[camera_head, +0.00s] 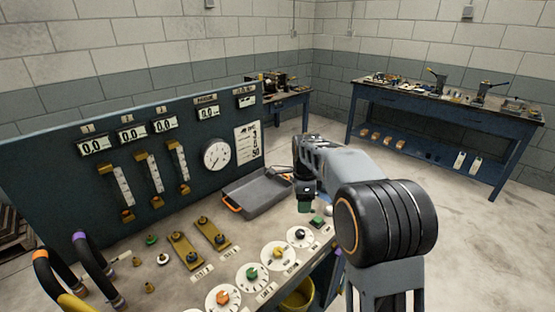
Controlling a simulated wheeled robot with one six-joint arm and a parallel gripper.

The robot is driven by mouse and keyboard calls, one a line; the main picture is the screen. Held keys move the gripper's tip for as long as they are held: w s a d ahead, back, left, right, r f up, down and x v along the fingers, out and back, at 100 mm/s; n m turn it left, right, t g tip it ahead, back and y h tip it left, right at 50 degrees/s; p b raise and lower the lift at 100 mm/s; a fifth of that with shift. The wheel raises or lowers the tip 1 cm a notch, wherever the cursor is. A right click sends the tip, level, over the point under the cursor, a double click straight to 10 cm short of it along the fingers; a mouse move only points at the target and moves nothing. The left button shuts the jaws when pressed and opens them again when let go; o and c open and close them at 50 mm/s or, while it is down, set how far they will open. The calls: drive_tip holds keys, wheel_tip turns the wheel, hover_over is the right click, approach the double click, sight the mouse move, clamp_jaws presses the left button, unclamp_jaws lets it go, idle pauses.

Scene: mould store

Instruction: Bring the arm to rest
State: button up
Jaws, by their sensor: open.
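My arm rises from the bottom right and reaches forward over the right end of the control bench (140,262). Its wrist end points down, and my gripper (305,203) shows small and dark above the bench top, to the right of a grey tray with orange handles (262,192). The fingers are hard to make out at this size, and I see nothing held between them. I cannot tell how much space lies between the gripper and the bench surface.
A row of knobs on white dials (253,276) lines the bench's front edge near my arm. A dark panel with meters and a gauge (216,154) stands behind. A yellow bucket (298,294) is below. A blue workbench (440,105) stands back right, with clear floor before it.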

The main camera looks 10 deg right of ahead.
drive_tip(key=s+n+t, duration=0.3)
drive_tip(key=s+n, duration=1.7)
drive_tip(key=s, duration=0.3)
drive_tip(key=shift+a+r+t, duration=0.2)
drive_tip(key=shift+r+t, duration=0.1)
drive_tip(key=shift+s, duration=0.1)
drive_tip(key=shift+c, duration=0.2)
idle(0.6)
